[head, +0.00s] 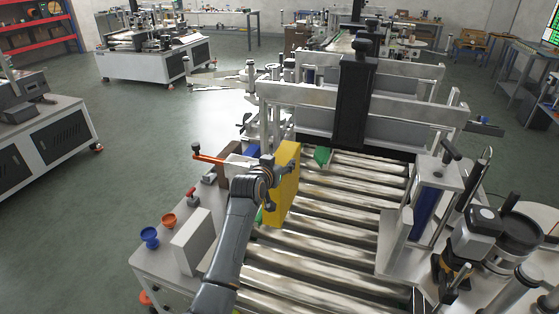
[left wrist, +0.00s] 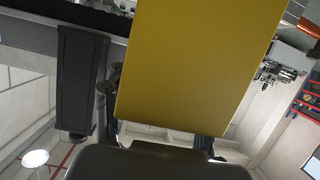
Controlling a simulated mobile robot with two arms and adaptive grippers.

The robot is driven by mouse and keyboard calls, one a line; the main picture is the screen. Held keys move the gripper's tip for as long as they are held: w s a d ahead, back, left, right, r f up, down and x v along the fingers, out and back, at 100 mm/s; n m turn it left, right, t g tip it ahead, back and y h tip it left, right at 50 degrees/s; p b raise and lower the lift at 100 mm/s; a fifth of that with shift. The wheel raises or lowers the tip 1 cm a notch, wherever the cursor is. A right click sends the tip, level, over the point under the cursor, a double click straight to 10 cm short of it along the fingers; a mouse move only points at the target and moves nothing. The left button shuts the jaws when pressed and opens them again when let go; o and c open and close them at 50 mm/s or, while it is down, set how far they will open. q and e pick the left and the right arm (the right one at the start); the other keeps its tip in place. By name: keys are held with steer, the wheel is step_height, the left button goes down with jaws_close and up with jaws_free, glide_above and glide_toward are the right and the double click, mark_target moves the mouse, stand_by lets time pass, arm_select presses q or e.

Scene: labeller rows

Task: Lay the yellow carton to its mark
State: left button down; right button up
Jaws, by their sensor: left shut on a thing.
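The yellow carton (head: 284,186) stands upright on edge at the left side of the roller conveyor in the head view. It fills the middle of the left wrist view (left wrist: 195,65), close to the camera. My left gripper (head: 268,183) is shut on the carton from its left side. The carton's lower edge is near the rollers; I cannot tell whether it touches them. Green things show by it, one beyond it (head: 322,157) and one partly hidden at its lower left; I cannot tell whether either is the mark. My right gripper is not in view.
The roller conveyor (head: 345,204) is mostly bare to the right of the carton. A metal frame with a black column (head: 355,100) spans its far end. Labeller parts (head: 480,235) stand at right.

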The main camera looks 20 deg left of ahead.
arm_select(q)
step_height(320, 180, down, 7)
steer(key=b, duration=0.3)
stand_by(0.5)
steer(key=shift+f, duration=0.2)
stand_by(0.7)
stand_by(0.8)
steer(key=shift+f, duration=0.4)
stand_by(0.7)
steer(key=shift+c, duration=1.9)
jaws_free()
steer(key=shift+s+f, duration=0.1)
steer(key=shift+f, duration=0.05)
